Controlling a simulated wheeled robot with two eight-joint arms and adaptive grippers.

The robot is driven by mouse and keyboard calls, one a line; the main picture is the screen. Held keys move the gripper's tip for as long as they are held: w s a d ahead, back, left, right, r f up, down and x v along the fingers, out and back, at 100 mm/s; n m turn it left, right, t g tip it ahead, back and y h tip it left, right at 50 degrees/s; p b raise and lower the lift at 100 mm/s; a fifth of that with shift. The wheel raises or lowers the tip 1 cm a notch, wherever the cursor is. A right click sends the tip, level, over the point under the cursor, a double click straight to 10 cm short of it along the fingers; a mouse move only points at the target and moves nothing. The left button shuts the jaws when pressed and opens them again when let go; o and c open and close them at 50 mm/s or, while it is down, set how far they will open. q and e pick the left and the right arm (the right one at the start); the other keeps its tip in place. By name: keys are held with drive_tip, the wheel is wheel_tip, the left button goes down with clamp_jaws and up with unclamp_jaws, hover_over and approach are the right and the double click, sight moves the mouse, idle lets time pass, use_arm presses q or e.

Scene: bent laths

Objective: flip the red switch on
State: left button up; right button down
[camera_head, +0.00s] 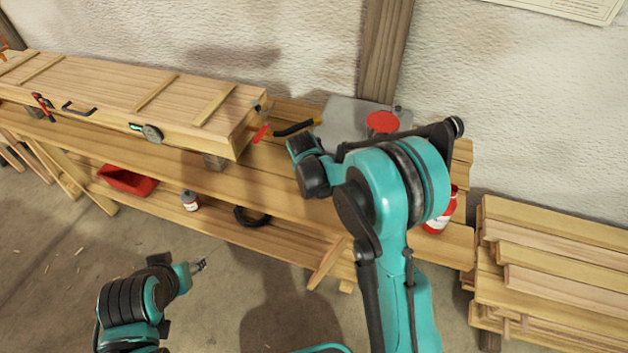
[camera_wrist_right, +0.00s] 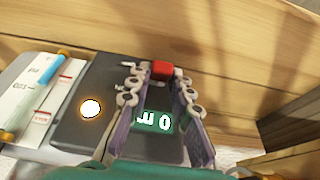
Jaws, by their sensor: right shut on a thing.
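The red switch (camera_wrist_right: 163,70) shows at the top middle of the right wrist view, at the end of a dark panel (camera_wrist_right: 95,80). My right gripper (camera_wrist_right: 156,71) has its two fingers on either side of it and is shut on it. A green label (camera_wrist_right: 155,121) with white characters lies between the fingers. A round light (camera_wrist_right: 90,108) glows on the panel. In the head view my right arm hides its gripper and the switch. My left gripper (camera_head: 198,265) is low over the floor, away from the bench; its opening is too small to judge.
A long wooden crate (camera_head: 190,90) lies on the workbench (camera_head: 290,195). A grey plate (camera_head: 342,118) and a red disc (camera_head: 382,122) are behind my right arm. A plank stack (camera_head: 550,260) stands at right. A red tray (camera_head: 127,180) is on the lower shelf.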

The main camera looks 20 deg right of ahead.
drive_tip(key=shift+w+d+r+g, duration=0.1)
drive_tip(key=shift+w+r+g, duration=0.05)
drive_tip(key=shift+g, duration=0.15)
idle(0.4)
drive_tip(key=c, duration=1.4)
unclamp_jaws()
drive_tip(key=shift+o, duration=0.2)
drive_tip(key=v, duration=1.2)
drive_tip(key=shift+d, duration=0.3)
